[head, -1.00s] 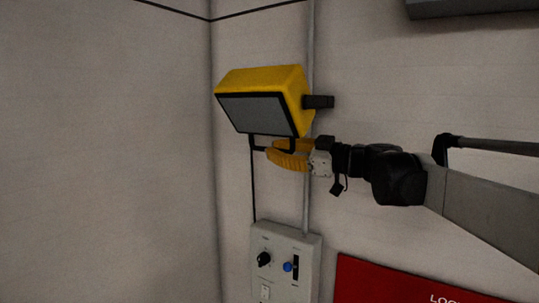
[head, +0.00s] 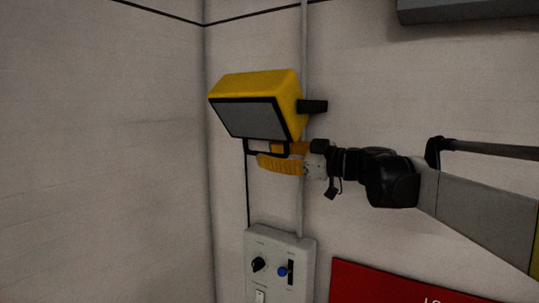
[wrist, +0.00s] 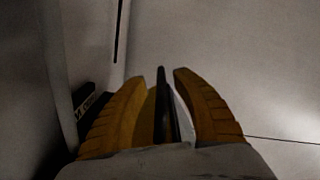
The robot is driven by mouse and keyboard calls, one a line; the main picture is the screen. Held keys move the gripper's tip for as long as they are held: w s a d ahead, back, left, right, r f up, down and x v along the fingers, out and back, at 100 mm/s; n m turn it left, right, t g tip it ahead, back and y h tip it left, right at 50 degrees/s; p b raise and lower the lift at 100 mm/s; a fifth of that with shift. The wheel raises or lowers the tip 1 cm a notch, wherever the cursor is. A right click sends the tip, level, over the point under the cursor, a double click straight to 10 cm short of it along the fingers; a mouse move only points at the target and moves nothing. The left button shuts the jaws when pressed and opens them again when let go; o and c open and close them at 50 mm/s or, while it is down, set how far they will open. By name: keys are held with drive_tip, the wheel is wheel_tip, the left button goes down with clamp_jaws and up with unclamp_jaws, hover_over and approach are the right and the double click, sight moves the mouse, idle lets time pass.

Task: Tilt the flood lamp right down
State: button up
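The flood lamp (head: 252,85) is a yellow box with a grey front panel (head: 250,119) in a black frame, high on the wall in the head view. Its face points to the front and downward. A black bar handle (head: 267,154) hangs under its lower edge. My gripper (head: 262,158) has yellow fingers and reaches in from the right to this handle. In the wrist view, a thin dark bar (wrist: 162,105) stands between the two fingers of my gripper (wrist: 161,80), with narrow gaps beside it. Whether a finger touches the bar is not clear.
A dark bracket (head: 313,106) joins the lamp to a vertical pipe (head: 303,50). Below is a grey control box (head: 275,244) with a black knob and a blue knob. A red sign (head: 400,285) is at lower right. A wall corner lies close left of the lamp.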

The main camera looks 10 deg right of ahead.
drive_tip(key=v, duration=1.2)
drive_tip(key=s+a+f+m+g+h+b, duration=0.15)
drive_tip(key=s+f+b, duration=0.35)
drive_tip(key=f, duration=0.6)
drive_tip(key=s+a+f+m+g+h+b, duration=0.1)
drive_tip(key=s+a+f+m+h+b, duration=0.15)
drive_tip(key=f+b, duration=0.6)
drive_tip(key=s+a+f+m+g+h+b, duration=0.1)
drive_tip(key=s+a+f+m+b, duration=0.2)
drive_tip(key=f, duration=1.1)
drive_tip(key=s+d+f+m+h+b, duration=0.2)
drive_tip(key=s+f+b, duration=0.3)
drive_tip(key=f, duration=0.8)
drive_tip(key=s+d+f+m+h+b, duration=0.3)
drive_tip(key=f+b, duration=0.7)
drive_tip(key=f, duration=0.4)
drive_tip(key=s+d+f+m+h+b, duration=0.3)
drive_tip(key=s+f+b, duration=0.4)
drive_tip(key=f, duration=0.6)
drive_tip(key=shift+d+f+h, duration=0.4)
drive_tip(key=shift+d+h, duration=0.2)
